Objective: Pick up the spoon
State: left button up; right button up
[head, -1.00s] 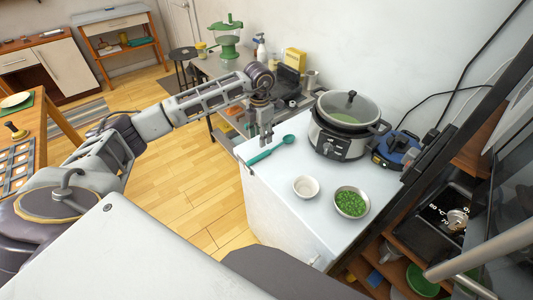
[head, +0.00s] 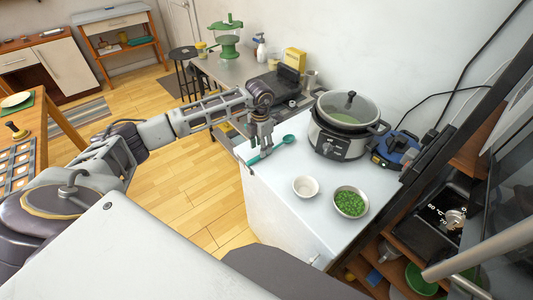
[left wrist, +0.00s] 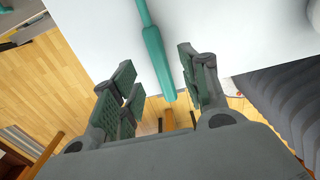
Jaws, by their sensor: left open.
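The spoon is teal green and lies on the white counter (head: 270,190) near its left edge. In the head view its bowl (head: 288,139) points right toward the cooker and its handle (head: 257,159) runs to the counter's edge. My left gripper (head: 261,150) is open just above the handle. In the left wrist view the spoon's handle (left wrist: 158,52) comes down between the open fingers of my left gripper (left wrist: 158,88), touching neither that I can tell. The handle's end reaches past the counter's edge there. My right gripper is not in view.
A slow cooker (head: 341,141) with a glass lid stands behind the spoon. A white bowl (head: 305,187) and a bowl of green peas (head: 350,202) stand nearer the front. A blue device (head: 396,149) is right of the cooker. The counter's middle is clear.

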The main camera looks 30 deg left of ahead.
pick_arm(q)
notch_tip(320, 180, down, 3)
jog(key=shift+w+r+p, duration=0.1)
jog(key=shift+p, duration=0.2)
jog(key=shift+f, duration=0.65)
jog(key=shift+c, duration=0.2)
grip_shut()
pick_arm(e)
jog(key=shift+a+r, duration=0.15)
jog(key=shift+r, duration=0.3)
